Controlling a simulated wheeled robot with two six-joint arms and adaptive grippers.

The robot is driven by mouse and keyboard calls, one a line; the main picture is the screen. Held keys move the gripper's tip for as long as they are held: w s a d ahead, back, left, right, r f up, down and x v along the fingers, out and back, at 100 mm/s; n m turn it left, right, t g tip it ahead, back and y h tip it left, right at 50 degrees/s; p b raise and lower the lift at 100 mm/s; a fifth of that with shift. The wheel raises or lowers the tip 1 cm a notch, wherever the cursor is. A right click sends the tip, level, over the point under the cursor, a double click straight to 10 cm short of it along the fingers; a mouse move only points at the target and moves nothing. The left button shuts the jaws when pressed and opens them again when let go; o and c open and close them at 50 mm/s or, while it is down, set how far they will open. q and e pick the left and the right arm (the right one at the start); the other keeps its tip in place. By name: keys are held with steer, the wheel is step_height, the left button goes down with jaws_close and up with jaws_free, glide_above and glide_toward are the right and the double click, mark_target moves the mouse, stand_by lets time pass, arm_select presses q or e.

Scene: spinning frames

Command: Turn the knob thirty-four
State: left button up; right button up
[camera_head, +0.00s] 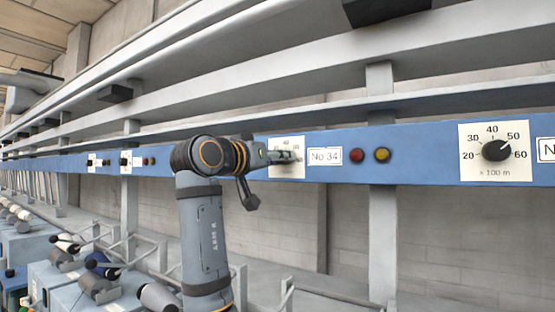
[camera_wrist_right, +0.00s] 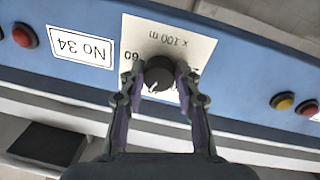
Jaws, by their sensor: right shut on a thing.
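The No 34 label (camera_head: 325,155) is on the blue rail just right of a white dial plate (camera_head: 287,142). In the right wrist view the label (camera_wrist_right: 82,47) and the plate (camera_wrist_right: 185,38) appear upside down. The black round knob (camera_wrist_right: 159,70) sits on that plate, with a white mark near its lower edge and the printed 60 beside it. My right gripper (camera_wrist_right: 158,80) is shut on the knob, one finger at each side. In the head view my right gripper (camera_head: 284,157) covers the knob and part of the scale. My left gripper is not in view.
Another dial with a black knob (camera_head: 496,150) is farther right on the blue rail (camera_head: 420,155). A red lamp (camera_head: 356,154) and a yellow lamp (camera_head: 382,154) lie between. Grey rails run above. Bobbins (camera_head: 158,297) stand at lower left.

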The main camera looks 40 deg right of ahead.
steer(key=n+t+p, duration=0.1)
steer(key=n, duration=0.7)
steer(key=n+p, duration=0.1)
steer(key=n, duration=0.8)
steer(key=n+t+p, duration=0.1)
steer(key=n, duration=0.8)
steer(key=shift+s+d+r+t+y, duration=0.1)
steer(key=shift+s+r+t+y, duration=0.15)
steer(key=shift+t+y, duration=0.05)
steer(key=shift+n, duration=0.3)
steer(key=o, duration=1.2)
steer(key=shift+c, duration=0.2)
